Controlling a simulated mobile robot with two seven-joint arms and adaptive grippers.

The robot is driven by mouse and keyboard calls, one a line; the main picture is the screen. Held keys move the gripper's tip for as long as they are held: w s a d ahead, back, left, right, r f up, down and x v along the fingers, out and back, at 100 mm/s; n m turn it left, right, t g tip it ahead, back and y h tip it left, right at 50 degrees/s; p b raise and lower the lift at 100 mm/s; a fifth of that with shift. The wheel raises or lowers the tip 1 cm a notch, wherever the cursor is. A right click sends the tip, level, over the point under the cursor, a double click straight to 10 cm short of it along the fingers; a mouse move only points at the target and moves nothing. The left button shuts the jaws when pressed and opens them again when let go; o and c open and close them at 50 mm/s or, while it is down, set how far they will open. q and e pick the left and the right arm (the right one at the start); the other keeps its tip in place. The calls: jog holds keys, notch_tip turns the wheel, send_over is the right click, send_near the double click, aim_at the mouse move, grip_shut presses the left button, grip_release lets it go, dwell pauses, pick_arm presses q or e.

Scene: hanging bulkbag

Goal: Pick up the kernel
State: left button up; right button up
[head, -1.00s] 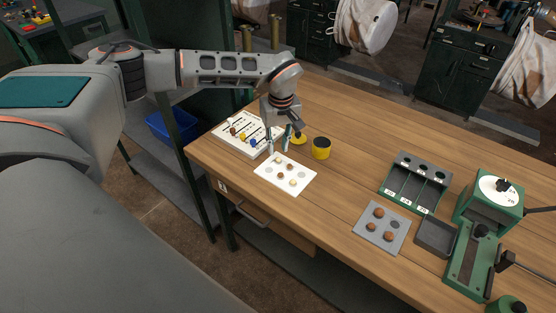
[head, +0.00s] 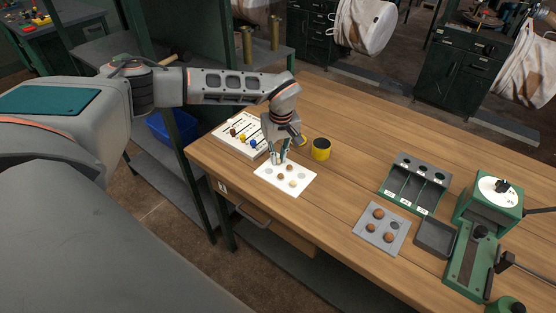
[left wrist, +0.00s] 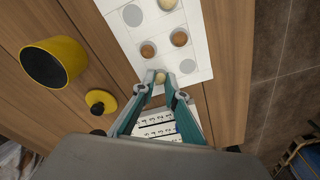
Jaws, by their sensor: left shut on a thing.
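A white card (head: 305,189) with grey round spots lies on the wooden bench. Brown kernels (head: 280,176) and a pale one (head: 292,184) sit on it. My left gripper (head: 279,161) points down at the card's far left edge. In the left wrist view its two teal fingers (left wrist: 161,83) are closed on a small pale tan kernel (left wrist: 160,76) at the card's edge. Two brown kernels (left wrist: 148,50) lie on spots just beyond. I cannot tell whether the held kernel still touches the card. My right gripper is out of view.
A yellow cup (head: 320,149) stands right of the gripper, with a yellow lid (left wrist: 101,101) beside it. A white board with coloured sliders (head: 240,136) lies behind. Farther right are a grey plate with brown pieces (head: 381,240), a green rack (head: 414,183) and a green device (head: 488,205).

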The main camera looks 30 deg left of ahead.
aim_at(278, 160)
pick_arm(q)
jog(key=shift+r, duration=0.15)
notch_tip(278, 160, up, 20)
dwell(0.4)
dwell(0.9)
